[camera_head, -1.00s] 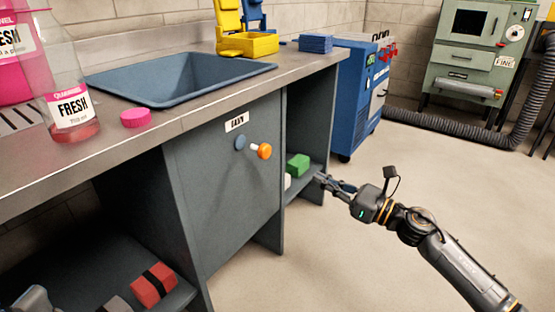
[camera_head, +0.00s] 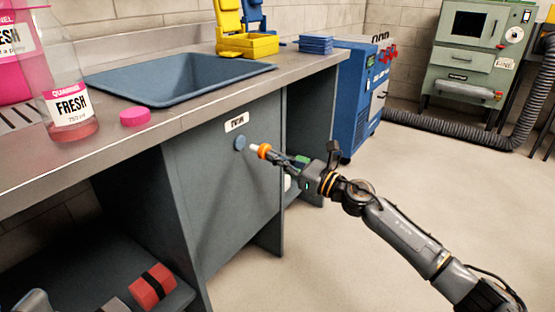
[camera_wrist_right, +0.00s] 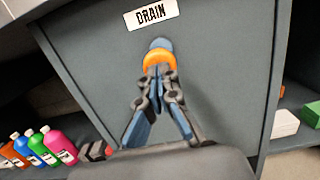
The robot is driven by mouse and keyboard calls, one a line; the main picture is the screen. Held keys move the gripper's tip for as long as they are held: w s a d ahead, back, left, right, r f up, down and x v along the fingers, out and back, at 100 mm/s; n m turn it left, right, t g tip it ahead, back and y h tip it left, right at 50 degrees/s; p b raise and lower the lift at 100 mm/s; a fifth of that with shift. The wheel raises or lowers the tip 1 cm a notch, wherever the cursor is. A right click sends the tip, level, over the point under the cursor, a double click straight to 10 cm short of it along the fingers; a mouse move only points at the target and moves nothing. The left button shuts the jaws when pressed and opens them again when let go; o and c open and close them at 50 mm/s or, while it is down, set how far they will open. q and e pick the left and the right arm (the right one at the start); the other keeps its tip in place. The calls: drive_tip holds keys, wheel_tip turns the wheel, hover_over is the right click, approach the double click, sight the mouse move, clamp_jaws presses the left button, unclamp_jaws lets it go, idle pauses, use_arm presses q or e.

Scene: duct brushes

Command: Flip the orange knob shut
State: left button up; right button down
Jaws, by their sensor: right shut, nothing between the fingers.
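The orange knob (camera_head: 263,151) sticks out on a pale stem from a round blue mount (camera_head: 240,143) on the grey cabinet front, below a white label that reads DRAIN in the wrist view (camera_wrist_right: 151,14). My right gripper (camera_head: 272,155) is shut, with its fingertips at the knob's near side. In the right wrist view the shut fingertips (camera_wrist_right: 159,70) overlap the lower part of the orange knob (camera_wrist_right: 159,59). Nothing is between the fingers. I cannot tell whether they press on the knob.
The counter with a blue sink (camera_head: 180,78) lies above the cabinet. A green block (camera_head: 301,160) sits on the open shelf right of the panel, partly behind my right gripper. A blue machine (camera_head: 362,95) stands beyond.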

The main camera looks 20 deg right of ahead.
sight(264, 153)
drive_tip(key=x, duration=0.4)
drive_tip(key=shift+w+a+f, duration=0.1)
drive_tip(key=shift+w+f, duration=0.15)
drive_tip(key=shift+r, duration=0.1)
drive_tip(key=shift+s, duration=0.1)
